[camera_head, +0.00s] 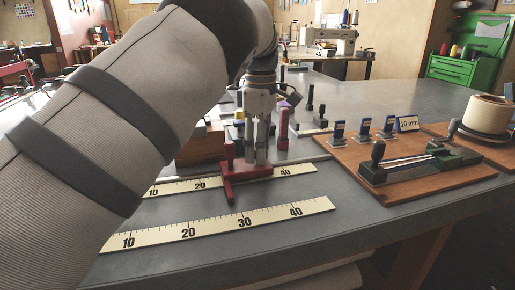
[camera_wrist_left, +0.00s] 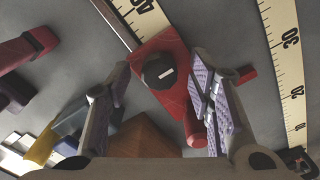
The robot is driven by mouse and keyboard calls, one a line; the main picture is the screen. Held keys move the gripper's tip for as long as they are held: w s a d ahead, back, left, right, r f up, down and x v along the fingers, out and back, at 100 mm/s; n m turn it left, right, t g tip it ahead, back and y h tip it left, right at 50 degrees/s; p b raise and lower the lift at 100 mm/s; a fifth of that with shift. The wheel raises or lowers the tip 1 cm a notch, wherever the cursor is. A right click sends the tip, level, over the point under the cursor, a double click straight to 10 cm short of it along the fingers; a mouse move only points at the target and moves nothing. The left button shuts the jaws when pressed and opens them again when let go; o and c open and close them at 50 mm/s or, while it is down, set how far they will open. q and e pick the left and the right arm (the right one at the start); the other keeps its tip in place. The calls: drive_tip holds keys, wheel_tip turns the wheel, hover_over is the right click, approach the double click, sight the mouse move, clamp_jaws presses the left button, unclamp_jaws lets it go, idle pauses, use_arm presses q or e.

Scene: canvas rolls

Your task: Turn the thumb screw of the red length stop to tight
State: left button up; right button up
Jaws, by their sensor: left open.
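The red length stop (camera_head: 228,190) sits across the back ruler (camera_head: 300,171) on the grey bench, between the 20 and 40 marks. My left gripper (camera_head: 258,160) points down over the stop. In the wrist view its open fingers (camera_wrist_left: 160,72) stand on either side of the thumb screw, with gaps visible. I cannot tell how high the fingertips are above the stop. In the head view the gripper hides the screw. My right gripper is not in view.
A second ruler (camera_head: 220,228) lies in front. To the right, a wooden board (camera_head: 430,190) carries a dark green clamp-like tool (camera_head: 445,155) and small blue-and-white tags. A cream roll (camera_head: 487,115) stands at the far right. Dark upright pegs and small blocks stand behind the gripper.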

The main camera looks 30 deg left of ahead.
use_arm(q)
drive_tip(key=shift+r, duration=0.1)
drive_tip(key=shift+w, duration=0.1)
drive_tip(key=shift+c, duration=1.4)
clamp_jaws()
